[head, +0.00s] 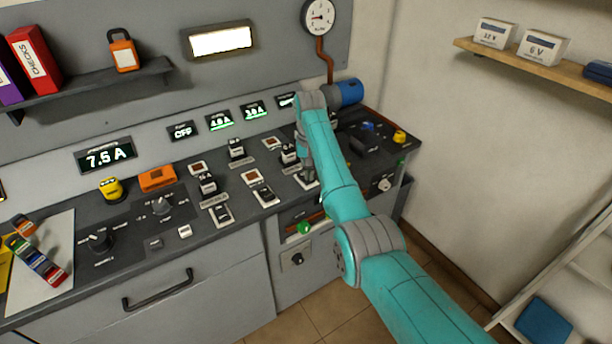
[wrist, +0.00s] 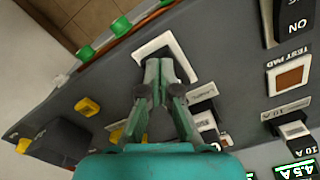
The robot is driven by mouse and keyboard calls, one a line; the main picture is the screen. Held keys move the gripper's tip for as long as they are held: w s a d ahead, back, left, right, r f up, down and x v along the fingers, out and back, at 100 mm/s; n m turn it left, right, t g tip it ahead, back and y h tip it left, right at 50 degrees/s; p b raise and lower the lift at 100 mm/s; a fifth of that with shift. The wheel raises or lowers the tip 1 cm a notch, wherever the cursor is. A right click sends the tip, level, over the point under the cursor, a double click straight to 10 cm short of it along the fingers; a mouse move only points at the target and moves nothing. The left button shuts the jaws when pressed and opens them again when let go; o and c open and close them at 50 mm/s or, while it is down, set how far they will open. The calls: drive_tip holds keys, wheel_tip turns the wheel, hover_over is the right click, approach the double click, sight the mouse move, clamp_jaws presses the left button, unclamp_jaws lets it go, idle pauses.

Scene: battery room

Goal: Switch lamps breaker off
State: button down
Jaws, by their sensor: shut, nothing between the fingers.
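My gripper (wrist: 160,68) is shut and empty, with its fingertips together over a white-framed rocker switch (wrist: 153,46) on the dark panel. The fingers hide part of this rocker, so I cannot tell its position or whether the tips touch it. In the head view the same area is by my gripper (head: 307,165), mostly covered by my arm, with a white-framed switch (head: 306,181) just below. Other rockers stand to its left, including one in a white frame (head: 265,195) and one further left (head: 221,214).
Upright breakers (head: 207,184) and square test pads (head: 251,177) stand behind the rockers. Displays above read OFF (head: 183,131), 4.0 A (head: 220,121) and 3.0 A (head: 255,111). Green knobs (wrist: 121,26) line the front edge; yellow knobs (wrist: 87,107) stand near my gripper.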

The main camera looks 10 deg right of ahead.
drive_tip(key=shift+f, duration=0.25)
drive_tip(key=shift+r, duration=3.55)
drive_tip(key=shift+s, duration=0.1)
